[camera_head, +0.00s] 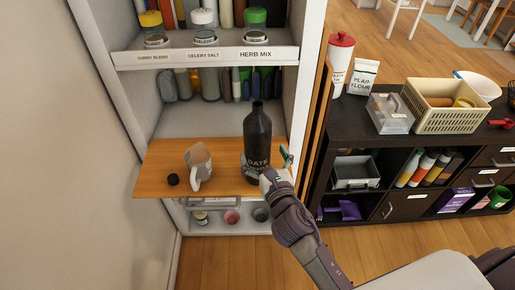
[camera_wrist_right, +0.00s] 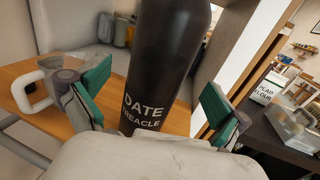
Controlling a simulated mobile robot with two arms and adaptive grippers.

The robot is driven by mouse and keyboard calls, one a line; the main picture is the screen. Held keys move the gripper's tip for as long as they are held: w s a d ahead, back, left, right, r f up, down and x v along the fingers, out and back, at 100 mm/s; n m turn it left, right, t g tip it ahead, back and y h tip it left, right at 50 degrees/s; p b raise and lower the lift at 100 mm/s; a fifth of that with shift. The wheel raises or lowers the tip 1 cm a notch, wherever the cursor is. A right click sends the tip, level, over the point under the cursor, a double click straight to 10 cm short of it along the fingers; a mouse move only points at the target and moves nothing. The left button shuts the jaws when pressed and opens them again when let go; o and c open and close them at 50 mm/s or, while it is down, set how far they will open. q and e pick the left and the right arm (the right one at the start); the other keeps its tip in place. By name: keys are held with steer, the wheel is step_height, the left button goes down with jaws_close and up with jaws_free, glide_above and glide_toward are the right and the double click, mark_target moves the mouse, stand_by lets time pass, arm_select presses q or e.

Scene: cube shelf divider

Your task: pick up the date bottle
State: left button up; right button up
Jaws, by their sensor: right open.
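The date bottle (camera_head: 257,139) is a tall black bottle with white lettering that begins with "DATE". It stands upright on the wooden pull-out board (camera_head: 157,167) in front of the shelf. In the right wrist view the bottle (camera_wrist_right: 165,60) fills the middle, with "DATE TREACLE" readable. My right gripper (camera_head: 266,165) is at the bottle's lower part. In the wrist view its green-padded fingers (camera_wrist_right: 156,97) are spread, one on each side of the bottle, with gaps visible. My left gripper is not in view.
Jars stand on the shelf (camera_head: 205,56) above. A wooden panel edge (camera_head: 318,120) rises close on the right, beside a dark cabinet (camera_head: 345,130) with a basket (camera_head: 452,119).

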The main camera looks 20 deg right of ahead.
steer(key=w+p, duration=0.1)
steer(key=w, duration=0.4)
steer(key=shift+w+f, duration=0.2)
steer(key=c, duration=1.8)
steer(key=shift+r, duration=0.2)
